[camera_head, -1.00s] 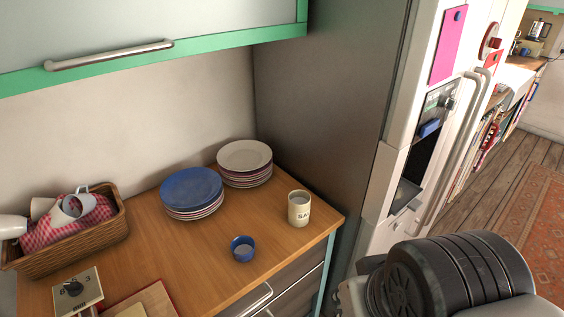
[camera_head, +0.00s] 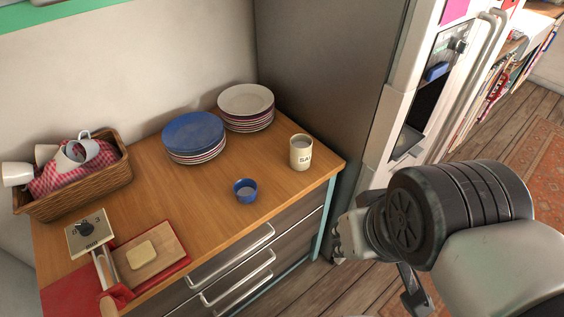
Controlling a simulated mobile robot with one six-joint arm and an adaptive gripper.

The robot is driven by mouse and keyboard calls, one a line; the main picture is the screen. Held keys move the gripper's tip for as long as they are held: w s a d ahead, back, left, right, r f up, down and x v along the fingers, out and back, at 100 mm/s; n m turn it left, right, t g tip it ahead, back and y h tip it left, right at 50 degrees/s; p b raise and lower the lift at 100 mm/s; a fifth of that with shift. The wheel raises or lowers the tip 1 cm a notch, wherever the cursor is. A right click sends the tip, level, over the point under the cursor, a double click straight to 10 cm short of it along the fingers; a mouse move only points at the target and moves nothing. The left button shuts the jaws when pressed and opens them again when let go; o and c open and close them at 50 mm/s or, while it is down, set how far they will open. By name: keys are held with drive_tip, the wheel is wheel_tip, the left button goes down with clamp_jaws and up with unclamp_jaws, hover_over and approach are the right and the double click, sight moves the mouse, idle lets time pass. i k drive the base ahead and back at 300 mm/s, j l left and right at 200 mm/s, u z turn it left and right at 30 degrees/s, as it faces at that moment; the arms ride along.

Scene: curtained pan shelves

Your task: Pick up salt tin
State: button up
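The salt tin (camera_head: 301,153) is a cream cylinder with dark lettering. It stands upright near the right front corner of the wooden counter (camera_head: 215,187), to the right of a small blue bowl. My arm shows at the lower right, to the right of and below the tin, beyond the counter's edge. The part of my gripper in view (camera_head: 413,296) is a dark finger piece under the arm, near the bottom edge. The arm hides most of it, and its opening cannot be made out. Nothing touches the tin.
A blue bowl (camera_head: 245,190) stands left of the tin. Blue plates (camera_head: 194,136) and white plates (camera_head: 247,106) are stacked behind. A basket (camera_head: 80,187) of cups, a scale (camera_head: 89,234) and a cutting board (camera_head: 148,258) are at left. A tall grey panel (camera_head: 325,70) rises behind the tin.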

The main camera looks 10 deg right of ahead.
sight(301, 145)
drive_tip(key=i+j, duration=0.2)
drive_tip(key=j, duration=0.15)
drive_tip(key=i+j+z, duration=0.1)
drive_tip(key=j, duration=0.25)
drive_tip(key=i+j, duration=0.3)
drive_tip(key=j+z, duration=0.1)
drive_tip(key=z, duration=1.45)
